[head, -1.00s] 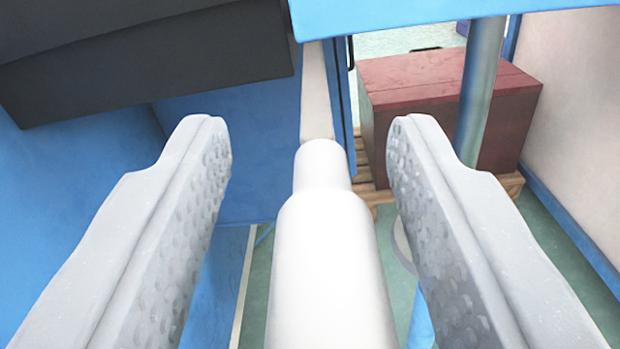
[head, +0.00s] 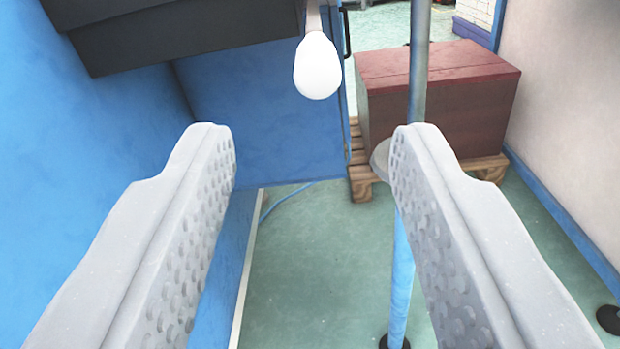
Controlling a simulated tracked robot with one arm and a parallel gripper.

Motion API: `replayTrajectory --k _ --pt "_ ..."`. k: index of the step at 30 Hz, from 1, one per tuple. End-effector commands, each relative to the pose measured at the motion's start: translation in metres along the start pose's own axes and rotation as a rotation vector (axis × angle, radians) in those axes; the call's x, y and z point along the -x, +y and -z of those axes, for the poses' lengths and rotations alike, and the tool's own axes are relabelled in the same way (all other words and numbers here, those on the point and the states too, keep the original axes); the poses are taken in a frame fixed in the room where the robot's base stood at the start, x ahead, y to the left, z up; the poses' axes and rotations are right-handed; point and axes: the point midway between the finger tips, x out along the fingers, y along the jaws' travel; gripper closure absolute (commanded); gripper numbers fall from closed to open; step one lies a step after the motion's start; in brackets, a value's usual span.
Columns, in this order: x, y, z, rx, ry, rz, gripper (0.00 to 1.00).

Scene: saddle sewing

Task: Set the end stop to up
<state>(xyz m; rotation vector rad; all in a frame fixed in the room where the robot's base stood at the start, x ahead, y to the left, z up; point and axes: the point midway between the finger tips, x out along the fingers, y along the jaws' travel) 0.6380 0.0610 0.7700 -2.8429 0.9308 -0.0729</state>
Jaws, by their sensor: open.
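A white rounded knob (head: 317,67) shows at the top centre, on the end of a narrow pale bar that runs up out of the picture. I cannot tell for certain that it is the end stop, and no up or down marking shows. My gripper (head: 313,150) is open and empty. Its two grey dimpled fingers stand wide apart, and the knob appears above the gap between their tips, touching neither finger.
A blue panel (head: 70,190) fills the left, with a dark grey box (head: 170,30) above. A red-brown crate (head: 435,85) on a wooden pallet (head: 480,167) stands behind a blue-grey post (head: 402,270). A pale wall (head: 570,110) bounds the right. Green floor (head: 310,270) shows between the fingers.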

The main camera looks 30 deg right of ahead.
Motion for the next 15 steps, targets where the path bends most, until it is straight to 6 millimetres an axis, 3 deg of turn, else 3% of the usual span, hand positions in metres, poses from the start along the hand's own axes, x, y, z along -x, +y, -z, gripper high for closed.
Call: replayTrajectory --k 6,15 --pt "0.018 -0.001 0.001 0.0 0.003 0.0 0.59" --pt "0.02 0.0 0.001 -0.001 0.003 -0.001 0.59"
